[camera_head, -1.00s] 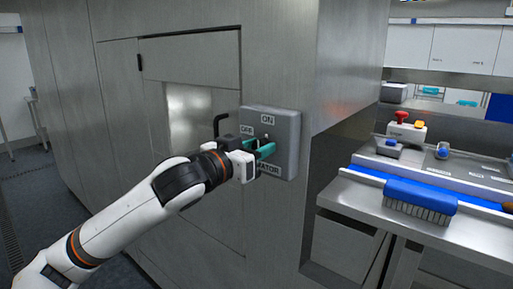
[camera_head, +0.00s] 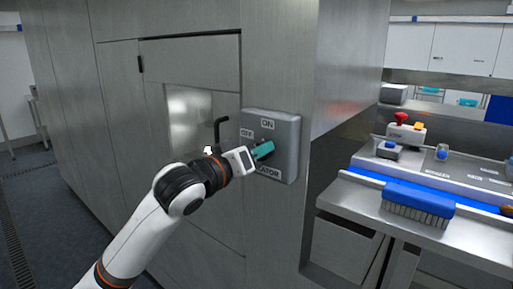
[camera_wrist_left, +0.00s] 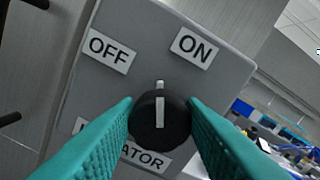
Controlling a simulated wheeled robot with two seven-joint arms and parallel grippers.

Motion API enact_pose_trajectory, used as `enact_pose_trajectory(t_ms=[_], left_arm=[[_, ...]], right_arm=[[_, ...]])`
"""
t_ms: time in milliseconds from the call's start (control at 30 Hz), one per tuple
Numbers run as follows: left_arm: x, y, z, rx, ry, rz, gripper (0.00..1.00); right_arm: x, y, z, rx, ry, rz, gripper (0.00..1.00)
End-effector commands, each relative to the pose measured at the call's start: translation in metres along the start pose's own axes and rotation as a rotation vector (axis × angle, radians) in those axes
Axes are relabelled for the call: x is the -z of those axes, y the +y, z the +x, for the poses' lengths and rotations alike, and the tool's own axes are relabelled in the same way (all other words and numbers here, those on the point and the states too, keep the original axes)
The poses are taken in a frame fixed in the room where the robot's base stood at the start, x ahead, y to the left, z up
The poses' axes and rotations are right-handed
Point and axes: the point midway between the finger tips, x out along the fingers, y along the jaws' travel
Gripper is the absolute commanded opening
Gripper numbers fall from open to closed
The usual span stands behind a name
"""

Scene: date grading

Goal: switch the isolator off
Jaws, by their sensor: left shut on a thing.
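The isolator is a grey box (camera_head: 289,135) on the steel cabinet wall, with ON at the top, OFF at upper left and a partly covered ISOLATOR label below. Its round black knob (camera_wrist_left: 146,119) sits between my teal fingers in the left wrist view. The knob's white pointer line points up in that view, between the OFF label (camera_wrist_left: 108,49) and the ON label (camera_wrist_left: 194,47). My left gripper (camera_head: 265,150) is shut on the knob, and hides most of it in the head view. My right gripper is not in view.
A black bent handle (camera_head: 217,130) sticks out from the cabinet door just left of the box. To the right is a steel bench (camera_head: 350,198) with a blue brush (camera_head: 419,197) and a control box with a red button (camera_head: 401,117). The floor at left is clear.

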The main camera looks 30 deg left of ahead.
Motion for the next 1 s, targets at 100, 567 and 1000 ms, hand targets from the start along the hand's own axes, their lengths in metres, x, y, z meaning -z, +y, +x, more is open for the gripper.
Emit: enact_pose_trajectory(t_ms=[100,567,1000], left_arm=[[-0.003,-0.001,0.0,0.001,0.0,-0.12,0.14],[-0.003,0.0,0.0,-0.001,0.001,-0.522,0.14],[0.0,0.003,0.0,-0.001,-0.001,-0.715,0.14]], right_arm=[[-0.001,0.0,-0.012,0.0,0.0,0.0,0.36],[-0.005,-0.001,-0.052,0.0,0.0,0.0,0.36],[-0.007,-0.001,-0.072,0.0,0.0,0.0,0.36]])
